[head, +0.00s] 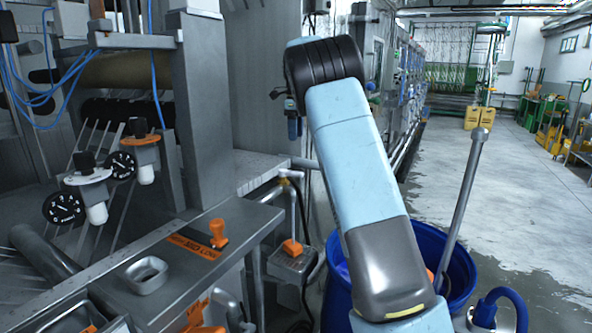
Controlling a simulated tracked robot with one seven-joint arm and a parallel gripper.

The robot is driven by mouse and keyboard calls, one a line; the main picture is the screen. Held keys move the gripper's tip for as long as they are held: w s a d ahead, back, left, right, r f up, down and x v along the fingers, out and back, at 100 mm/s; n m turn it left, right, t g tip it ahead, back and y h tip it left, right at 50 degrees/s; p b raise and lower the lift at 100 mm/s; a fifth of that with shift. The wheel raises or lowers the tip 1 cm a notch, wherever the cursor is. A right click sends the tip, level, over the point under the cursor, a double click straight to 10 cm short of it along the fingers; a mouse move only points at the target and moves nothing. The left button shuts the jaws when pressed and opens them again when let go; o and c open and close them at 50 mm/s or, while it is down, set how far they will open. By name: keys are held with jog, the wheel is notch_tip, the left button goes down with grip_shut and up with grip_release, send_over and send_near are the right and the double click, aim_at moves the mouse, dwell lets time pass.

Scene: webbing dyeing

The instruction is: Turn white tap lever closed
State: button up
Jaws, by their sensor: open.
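A small tap with a pale, whitish lever (291,174) tops a thin upright pipe, left of my arm and beside the machine's side. It is small here, and I cannot tell the lever's exact angle or whether the tap is open. My blue arm rises from the bottom right and bends at a dark joint near the top middle. My gripper is not in view, and nothing shows it touching the tap.
A blue barrel (455,262) with a grey pole (462,205) leaning in it stands right of the tap. An orange lever (218,233) is on the metal counter (190,275), with a small metal dish (146,275). Wet floor lies open at the right.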

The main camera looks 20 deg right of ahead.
aim_at(296, 172)
notch_tip(296, 172, down, 14)
jog(key=shift+r, duration=0.15)
dwell(0.5)
jog(key=shift+c, duration=0.4)
grip_shut()
